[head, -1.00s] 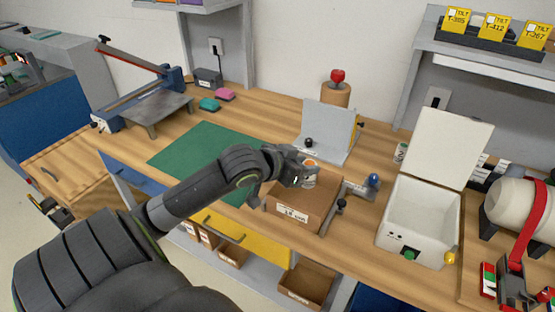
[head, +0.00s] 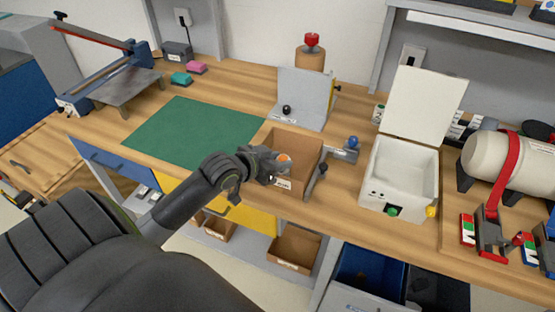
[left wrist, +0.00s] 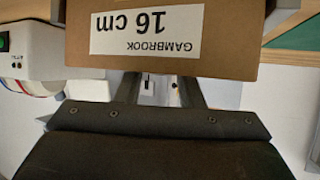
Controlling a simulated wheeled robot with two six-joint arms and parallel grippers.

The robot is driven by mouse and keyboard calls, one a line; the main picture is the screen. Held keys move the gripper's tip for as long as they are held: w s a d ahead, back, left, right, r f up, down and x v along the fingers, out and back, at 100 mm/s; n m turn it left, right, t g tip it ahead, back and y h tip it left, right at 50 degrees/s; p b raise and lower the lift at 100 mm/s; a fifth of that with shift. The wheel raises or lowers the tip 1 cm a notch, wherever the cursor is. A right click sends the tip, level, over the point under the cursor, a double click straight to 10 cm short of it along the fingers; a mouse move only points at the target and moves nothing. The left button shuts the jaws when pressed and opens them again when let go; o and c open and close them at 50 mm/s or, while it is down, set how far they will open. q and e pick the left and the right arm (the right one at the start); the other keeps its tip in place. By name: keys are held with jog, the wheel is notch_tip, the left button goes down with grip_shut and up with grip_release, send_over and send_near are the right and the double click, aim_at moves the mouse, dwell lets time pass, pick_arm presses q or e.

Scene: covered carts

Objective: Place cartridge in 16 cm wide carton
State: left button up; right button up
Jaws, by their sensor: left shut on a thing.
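The cartridge (head: 285,168), pale with an orange top, is in my left gripper (head: 279,168), which is shut on it. In the head view both appear over the near-left part of the open brown carton (head: 302,145). I cannot tell whether the cartridge is above the opening or just in front of the near wall. In the left wrist view the carton (left wrist: 235,35) fills the top, its "GAMBROOK 16 cm" label upside down. It covers the fingertips there, and the cartridge is hidden. My right gripper is out of view.
A grey clamp with a blue knob (head: 353,143) stands right of the carton, and a grey angled plate (head: 304,97) behind it. An open white box (head: 403,170) is further right. A clear green mat (head: 190,134) lies to the left.

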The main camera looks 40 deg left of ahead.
pick_arm(q)
jog(key=shift+f, duration=0.15)
jog(key=o, duration=1)
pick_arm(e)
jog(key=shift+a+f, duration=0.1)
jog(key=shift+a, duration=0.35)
pick_arm(q)
jog(key=shift+r, duration=0.2)
jog(key=shift+s+a+r, duration=0.1)
jog(key=shift+s, duration=0.1)
jog(key=p+v, duration=0.1)
jog(key=v, duration=1)
jog(key=shift+s+r+p, duration=0.1)
jog(key=shift+s+p, duration=0.2)
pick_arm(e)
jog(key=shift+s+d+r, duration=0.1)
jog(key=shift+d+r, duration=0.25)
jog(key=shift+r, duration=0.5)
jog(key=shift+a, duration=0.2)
